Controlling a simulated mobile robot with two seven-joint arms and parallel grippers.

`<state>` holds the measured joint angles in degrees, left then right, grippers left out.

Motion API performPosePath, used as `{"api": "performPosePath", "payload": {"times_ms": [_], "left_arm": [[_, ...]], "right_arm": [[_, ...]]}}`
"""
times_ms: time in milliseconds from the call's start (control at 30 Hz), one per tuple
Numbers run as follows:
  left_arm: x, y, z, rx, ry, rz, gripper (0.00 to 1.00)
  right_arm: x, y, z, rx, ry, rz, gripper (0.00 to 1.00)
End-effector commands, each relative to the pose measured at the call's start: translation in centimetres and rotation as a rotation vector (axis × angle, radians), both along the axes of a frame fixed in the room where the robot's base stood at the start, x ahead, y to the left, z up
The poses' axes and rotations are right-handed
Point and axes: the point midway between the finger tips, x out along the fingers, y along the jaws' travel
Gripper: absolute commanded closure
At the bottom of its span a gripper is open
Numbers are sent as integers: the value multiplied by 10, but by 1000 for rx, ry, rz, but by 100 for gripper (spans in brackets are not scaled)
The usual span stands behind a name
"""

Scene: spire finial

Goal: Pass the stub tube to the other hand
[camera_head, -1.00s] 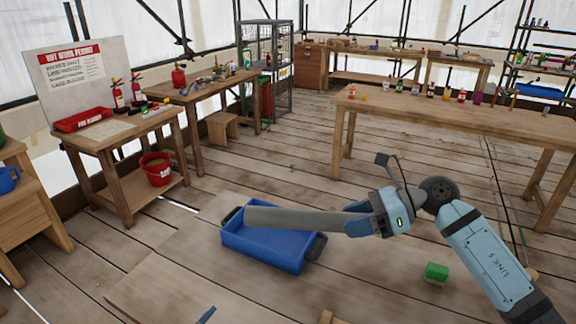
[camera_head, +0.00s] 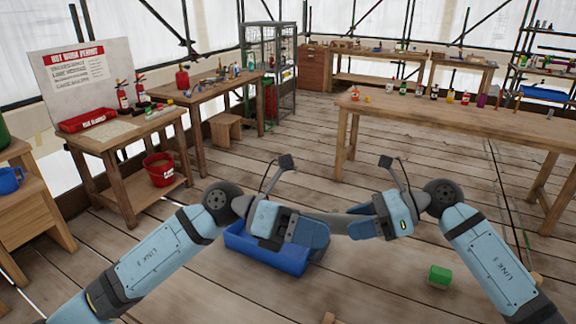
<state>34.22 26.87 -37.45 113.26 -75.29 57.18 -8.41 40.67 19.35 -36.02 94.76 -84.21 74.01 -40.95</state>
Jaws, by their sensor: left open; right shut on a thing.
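The stub tube (camera_head: 338,221) is a grey, roughly level tube, and a short length of it shows between my two grippers. My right gripper (camera_head: 362,224) is shut on its right end. My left gripper (camera_head: 314,231) is open at the tube's left part, with its fingers pointing right. The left gripper hides most of the tube, so I cannot tell whether its fingers touch it.
A green block (camera_head: 438,276) lies on the floor at the right. A long wooden table (camera_head: 460,122) with several bottles stands at the back right. A red bucket (camera_head: 160,171) sits on the left bench's lower shelf. The plank floor between the benches is mostly clear.

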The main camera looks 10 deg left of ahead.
Motion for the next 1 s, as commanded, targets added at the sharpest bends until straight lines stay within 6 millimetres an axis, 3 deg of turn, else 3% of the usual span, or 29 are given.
{"api": "performPosePath", "payload": {"times_ms": [267,600,800,1000], "left_arm": [[33,6,16,410,-331,-171,26],[78,48,51,867,-572,-280,26],[87,60,62,973,-609,-298,26],[88,55,46,984,-610,-301,26]], "right_arm": [[0,0,1,1,-1,0,89],[0,0,1,1,-1,0,89],[0,0,1,1,-1,0,89],[0,0,1,1,-1,0,89]]}}
